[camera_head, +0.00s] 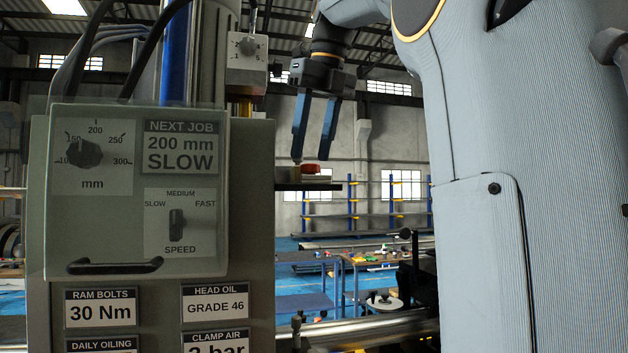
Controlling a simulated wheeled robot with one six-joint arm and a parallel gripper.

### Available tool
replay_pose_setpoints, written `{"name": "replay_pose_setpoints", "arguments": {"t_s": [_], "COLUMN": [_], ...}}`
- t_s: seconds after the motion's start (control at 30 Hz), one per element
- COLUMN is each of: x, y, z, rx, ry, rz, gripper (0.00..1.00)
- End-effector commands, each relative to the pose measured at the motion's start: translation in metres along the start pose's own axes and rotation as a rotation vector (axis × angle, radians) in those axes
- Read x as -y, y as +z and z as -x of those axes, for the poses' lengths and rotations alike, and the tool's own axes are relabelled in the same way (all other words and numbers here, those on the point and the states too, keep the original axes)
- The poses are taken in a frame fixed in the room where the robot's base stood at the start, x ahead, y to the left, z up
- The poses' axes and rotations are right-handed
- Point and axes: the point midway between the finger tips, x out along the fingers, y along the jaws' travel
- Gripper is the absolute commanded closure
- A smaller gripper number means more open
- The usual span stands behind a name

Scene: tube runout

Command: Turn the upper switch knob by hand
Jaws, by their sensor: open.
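The upper switch knob (84,153) is a dark round knob on a grey-green panel (120,270), inside a millimetre scale from 100 to 300. Its pointer seems to face left, near the 100 and 150 marks; the exact setting is hard to read. Below it, the speed knob (176,224) stands upright, toward MEDIUM. A sign (181,147) reads "NEXT JOB 200 mm SLOW". My gripper (311,157) hangs with its two blue fingers pointing down, open and empty, to the right of the panel and apart from both knobs.
A small ledge (325,186) with a red item (311,168) lies just below my fingertips. A box with a small dial (247,46) sits above the panel's right edge. A dark handle (115,266) crosses the panel's lower part. Cables run above the panel.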

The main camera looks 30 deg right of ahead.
Motion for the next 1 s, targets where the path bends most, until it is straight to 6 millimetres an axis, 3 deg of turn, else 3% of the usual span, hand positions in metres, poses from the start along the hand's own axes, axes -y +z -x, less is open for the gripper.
{"name": "replay_pose_setpoints", "arguments": {"t_s": [0.17,0.7,1.0], "x": [0.0,0.001,0.0], "y": [0.001,0.015,0.015], "z": [0.003,0.045,0.048], "rx": [0.001,0.001,0.0], "ry": [0.0,0.0,0.001], "rz": [0.002,0.004,0.003], "gripper": [0.58,0.58,0.58]}}
